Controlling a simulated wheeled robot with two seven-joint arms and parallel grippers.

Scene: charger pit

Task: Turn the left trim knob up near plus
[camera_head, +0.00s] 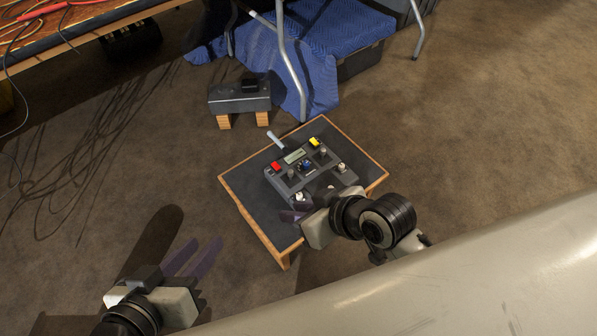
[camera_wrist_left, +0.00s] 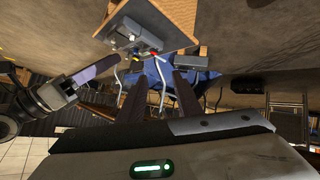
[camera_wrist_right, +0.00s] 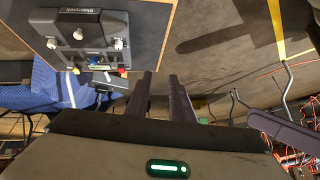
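A dark grey control box (camera_head: 312,178) lies on a small table (camera_head: 240,190). It has a small display (camera_head: 294,156), a red switch (camera_head: 276,167), a yellow switch (camera_head: 314,142), a blue knob (camera_head: 306,166) and several pale knobs, one at its near left (camera_head: 299,196) and one at its right (camera_head: 341,168). I cannot read any plus mark or tell which is the left trim knob. My right gripper (camera_head: 290,211) is over the table's near edge, close to the box's near left corner; its fingers (camera_wrist_right: 160,82) are apart and empty. My left gripper (camera_head: 198,257) is open and empty, off the table.
A grey device (camera_head: 240,97) stands on wooden blocks behind the table. A blue quilted cloth (camera_head: 265,65) drapes beside a metal leg at the back. A workbench (camera_head: 80,30) with cables is at upper left. Bare carpet lies left and right of the table.

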